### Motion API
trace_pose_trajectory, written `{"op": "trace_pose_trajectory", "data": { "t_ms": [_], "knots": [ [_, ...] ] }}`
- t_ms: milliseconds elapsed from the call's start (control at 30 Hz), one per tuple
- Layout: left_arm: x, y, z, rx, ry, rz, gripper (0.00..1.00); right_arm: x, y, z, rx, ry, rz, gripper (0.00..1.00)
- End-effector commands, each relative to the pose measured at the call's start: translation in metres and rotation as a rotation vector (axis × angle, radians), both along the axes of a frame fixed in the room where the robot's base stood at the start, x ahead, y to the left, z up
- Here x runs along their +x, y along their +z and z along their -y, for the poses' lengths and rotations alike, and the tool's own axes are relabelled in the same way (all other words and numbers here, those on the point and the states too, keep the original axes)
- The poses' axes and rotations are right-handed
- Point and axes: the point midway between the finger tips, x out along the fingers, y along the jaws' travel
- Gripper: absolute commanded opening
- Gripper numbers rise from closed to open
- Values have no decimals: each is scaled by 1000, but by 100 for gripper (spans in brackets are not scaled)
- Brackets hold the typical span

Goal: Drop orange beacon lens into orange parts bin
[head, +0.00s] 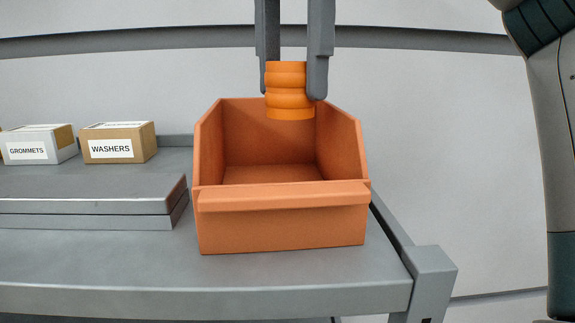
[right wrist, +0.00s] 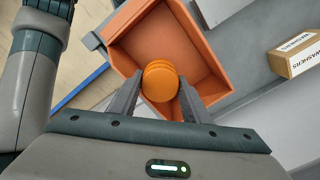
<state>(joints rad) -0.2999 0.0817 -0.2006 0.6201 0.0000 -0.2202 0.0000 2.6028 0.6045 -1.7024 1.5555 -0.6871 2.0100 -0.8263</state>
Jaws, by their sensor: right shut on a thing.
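The orange beacon lens (head: 290,90) is a ribbed, bright orange cylinder. My right gripper (head: 291,88) comes down from the top of the head view and is shut on the lens from both sides. The lens is held upright over the orange parts bin (head: 283,215), and in the head view it overlaps the bin's back wall. In the right wrist view the lens (right wrist: 160,82) sits between the fingertips, with the bin (right wrist: 130,50) behind it. The visible floor of the bin is empty. My left gripper is not in view.
The bin stands near the right end of a grey bench (head: 120,270). Left of it is a raised grey shelf (head: 90,190) with a box marked WASHERS (head: 118,143) and a box marked GROMMETS (head: 38,145). A pale wall is behind.

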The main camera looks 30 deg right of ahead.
Motion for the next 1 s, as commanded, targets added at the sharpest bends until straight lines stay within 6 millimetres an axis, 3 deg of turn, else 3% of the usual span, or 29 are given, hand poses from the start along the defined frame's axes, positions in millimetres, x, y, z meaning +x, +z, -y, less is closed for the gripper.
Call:
{"op": "trace_pose_trajectory", "data": {
  "t_ms": [200,600,633,700,1000],
  "knots": [
    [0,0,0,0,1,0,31,0,-15,0,-1,2,-2,16],
    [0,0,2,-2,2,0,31,0,-18,0,-1,0,0,16],
    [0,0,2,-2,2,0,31,0,-18,0,-1,0,0,50],
    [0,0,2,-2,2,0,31,0,-18,0,-1,0,0,64],
    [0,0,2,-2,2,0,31,0,-18,0,-1,0,0,64]
  ]
}}
